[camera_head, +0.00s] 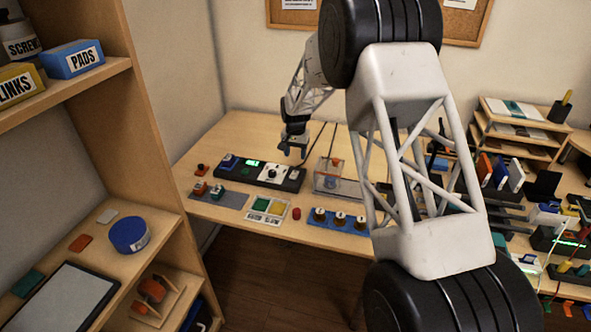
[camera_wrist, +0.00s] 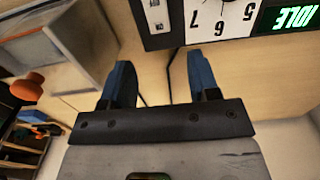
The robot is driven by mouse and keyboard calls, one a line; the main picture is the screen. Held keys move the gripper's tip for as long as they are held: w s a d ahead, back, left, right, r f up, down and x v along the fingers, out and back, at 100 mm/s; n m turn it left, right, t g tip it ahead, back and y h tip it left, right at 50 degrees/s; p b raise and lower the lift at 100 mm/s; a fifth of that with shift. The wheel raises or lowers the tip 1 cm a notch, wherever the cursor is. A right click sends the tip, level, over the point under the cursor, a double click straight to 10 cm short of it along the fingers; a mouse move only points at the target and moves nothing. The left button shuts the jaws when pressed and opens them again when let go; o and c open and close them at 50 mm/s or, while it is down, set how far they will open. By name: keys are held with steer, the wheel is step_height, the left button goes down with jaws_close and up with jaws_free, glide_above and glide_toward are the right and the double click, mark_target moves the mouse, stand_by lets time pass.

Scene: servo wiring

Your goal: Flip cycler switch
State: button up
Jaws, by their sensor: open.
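The cycler is a long black box (camera_head: 242,178) on the table in the head view, with a lit green display (camera_head: 252,163) and a white dial (camera_head: 269,172). In the wrist view the dial (camera_wrist: 219,20) shows upside-down numbers and the display (camera_wrist: 290,14) reads IDLE. A small pale plate (camera_wrist: 156,14) beside the dial carries what looks like the switch; its position is not clear. My gripper (camera_head: 293,148) hangs above the right end of the box. Its two blue fingers are open and empty in the wrist view (camera_wrist: 160,64), apart from the box.
A clear-walled box frame (camera_head: 338,184) stands just right of the cycler. Green and yellow pads (camera_head: 268,206) and a blue strip with round knobs (camera_head: 340,219) lie in front. A wooden shelf (camera_head: 115,165) rises at the left.

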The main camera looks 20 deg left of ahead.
mark_target(296, 172)
steer(key=shift+f, duration=3.9)
steer(key=shift+c, duration=0.3)
